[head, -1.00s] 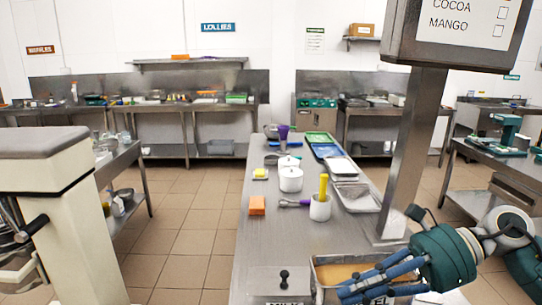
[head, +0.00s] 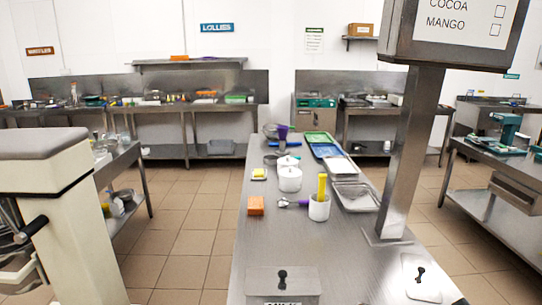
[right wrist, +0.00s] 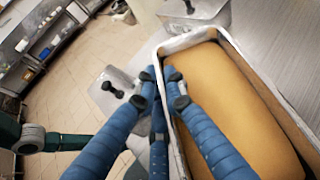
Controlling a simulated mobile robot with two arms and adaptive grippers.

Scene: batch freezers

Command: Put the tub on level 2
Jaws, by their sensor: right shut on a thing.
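The tub (right wrist: 262,84) is a long metal pan filled with a smooth tan-orange mass, seen in the right wrist view. My right gripper (right wrist: 163,86) is shut on its near-left rim, with blue fingers on both sides of the wall. The tub looks lifted above the floor and steel table, though its height is unclear. Neither the tub nor my right gripper shows in the head view now. My left gripper is not in view. I see no shelf marked as level 2.
A long steel table (head: 285,245) carries an orange block (head: 256,206), white pots (head: 290,180), a white holder (head: 319,208), trays (head: 357,196) and two black-knobbed lids (head: 282,282) (head: 421,282). A post bears a COCOA/MANGO sign (head: 465,25). Tiled floor (head: 180,243) is open at left.

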